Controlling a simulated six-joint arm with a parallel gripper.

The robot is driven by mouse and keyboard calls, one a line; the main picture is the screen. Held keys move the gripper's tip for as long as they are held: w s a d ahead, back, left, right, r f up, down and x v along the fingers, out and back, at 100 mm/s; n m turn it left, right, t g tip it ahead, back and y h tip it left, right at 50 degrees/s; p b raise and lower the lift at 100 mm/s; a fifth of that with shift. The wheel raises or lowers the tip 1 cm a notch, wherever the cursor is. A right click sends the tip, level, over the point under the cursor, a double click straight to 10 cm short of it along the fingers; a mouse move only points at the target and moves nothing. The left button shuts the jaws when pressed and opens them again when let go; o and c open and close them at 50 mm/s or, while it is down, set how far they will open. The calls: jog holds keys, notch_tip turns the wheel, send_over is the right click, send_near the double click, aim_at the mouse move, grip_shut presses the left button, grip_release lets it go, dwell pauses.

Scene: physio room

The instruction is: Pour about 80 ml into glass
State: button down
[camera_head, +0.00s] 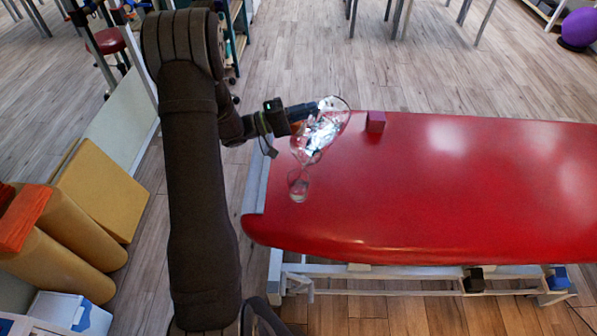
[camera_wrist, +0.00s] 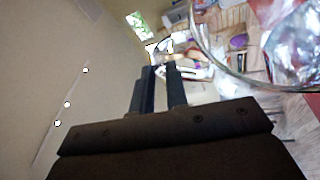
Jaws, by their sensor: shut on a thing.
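A clear glass jug (camera_head: 322,135) hangs tilted above the left end of the red padded table, its lower end toward the front left. Bright glints cover it, so I cannot tell its liquid level. My gripper (camera_head: 312,110) is shut on the jug, coming from its left. In the wrist view my gripper fingers (camera_wrist: 163,75) show close together, and part of the jug (camera_wrist: 285,45) fills the upper right. The clear glass (camera_head: 298,186) stands on the table just below the jug's lower end. I cannot tell how much liquid it holds.
The red table (camera_head: 450,180) is mostly clear to the right. A small dark-red cube (camera_head: 375,121) sits on it near the back edge, right of the jug. Yellow foam pieces (camera_head: 105,190) stand on the floor at the left.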

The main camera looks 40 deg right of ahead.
jog(key=d, duration=0.1)
jog(key=d+f+n, duration=0.1)
jog(key=d, duration=0.1)
jog(key=w+d+n+t+y, duration=0.1)
jog(key=d, duration=0.1)
jog(key=shift+w+f, duration=0.1)
jog(key=shift+f, duration=0.15)
jog(key=shift+w+d+f+n+t+y, duration=0.2)
jog(key=shift+d+f+n+t+y, duration=0.2)
jog(key=shift+d+f+n+y, duration=0.25)
dwell(1.3)
